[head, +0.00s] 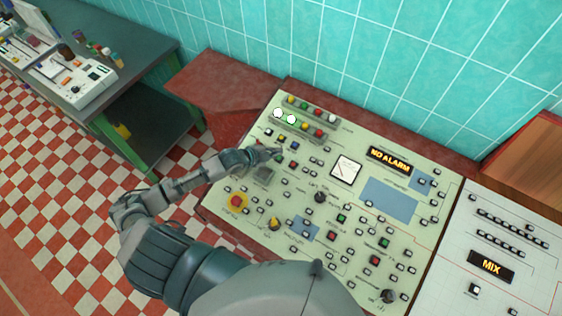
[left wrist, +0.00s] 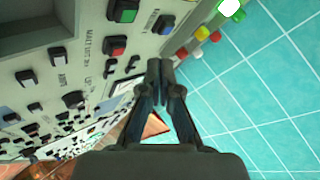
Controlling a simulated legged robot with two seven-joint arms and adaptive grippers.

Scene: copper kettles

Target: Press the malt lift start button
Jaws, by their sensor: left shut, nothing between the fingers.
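The control panel (head: 335,215) is a pale, sloped board full of buttons and lamps. In the left wrist view, a green button (left wrist: 123,10) and a red button (left wrist: 115,45) sit beside a label that appears to read "MALT LIFT". In the head view, a small green button (head: 279,158) and a red one (head: 292,165) lie close to my left gripper (head: 277,152). My left gripper, also in the left wrist view (left wrist: 160,68), is shut and empty, its tips near the panel's upper left. I cannot tell whether it touches the panel. My right gripper is out of view.
Coloured lamps (head: 319,133) line the panel's top left; two glow white. A blue button (left wrist: 163,22) sits near the red one. A tiled wall (head: 350,50) rises behind.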

